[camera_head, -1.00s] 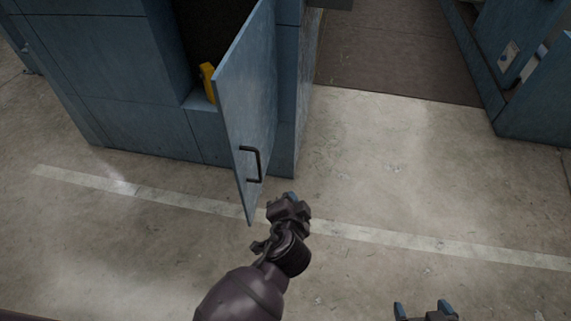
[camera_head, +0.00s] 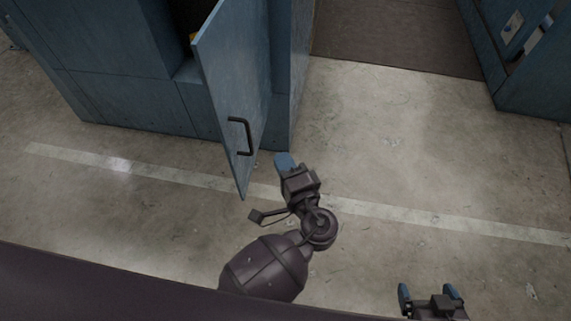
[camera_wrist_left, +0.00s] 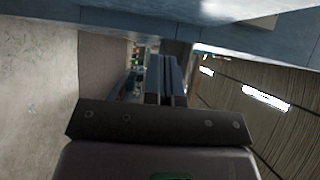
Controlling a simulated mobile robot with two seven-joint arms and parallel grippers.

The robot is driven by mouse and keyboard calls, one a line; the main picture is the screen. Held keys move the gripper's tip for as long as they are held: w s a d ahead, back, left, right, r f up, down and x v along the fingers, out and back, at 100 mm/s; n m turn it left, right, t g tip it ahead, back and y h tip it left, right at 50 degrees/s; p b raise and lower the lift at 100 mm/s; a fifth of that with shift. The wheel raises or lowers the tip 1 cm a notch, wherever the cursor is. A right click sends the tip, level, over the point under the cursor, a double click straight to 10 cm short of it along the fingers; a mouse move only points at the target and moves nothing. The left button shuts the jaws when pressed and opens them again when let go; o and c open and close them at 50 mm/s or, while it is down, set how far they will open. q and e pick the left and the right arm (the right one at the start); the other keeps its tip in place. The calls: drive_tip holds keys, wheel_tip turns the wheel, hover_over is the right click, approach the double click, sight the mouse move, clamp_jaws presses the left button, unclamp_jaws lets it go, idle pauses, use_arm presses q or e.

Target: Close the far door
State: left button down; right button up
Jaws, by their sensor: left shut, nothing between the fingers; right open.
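A blue door (camera_head: 234,92) stands open from the blue cabinet (camera_head: 118,62) in the head view. Its dark bar handle (camera_head: 242,136) is on the side facing right. My left gripper (camera_head: 284,161) is shut and empty, in front of the door's right face, a little right of and below the handle. Its shut fingers also show in the left wrist view (camera_wrist_left: 165,80). I cannot tell whether it touches the door. My right gripper (camera_head: 430,292) is open and empty at the bottom right, over the floor.
Another blue unit (camera_head: 545,85) stands at the far right. A dark mat (camera_head: 400,35) lies between them. The concrete floor (camera_head: 400,150) with a pale line is clear.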

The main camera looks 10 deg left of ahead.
use_arm(q)
drive_tip(key=w+a, duration=0.6)
drive_tip(key=a, duration=0.1)
drive_tip(key=shift+a, duration=0.15)
idle(0.3)
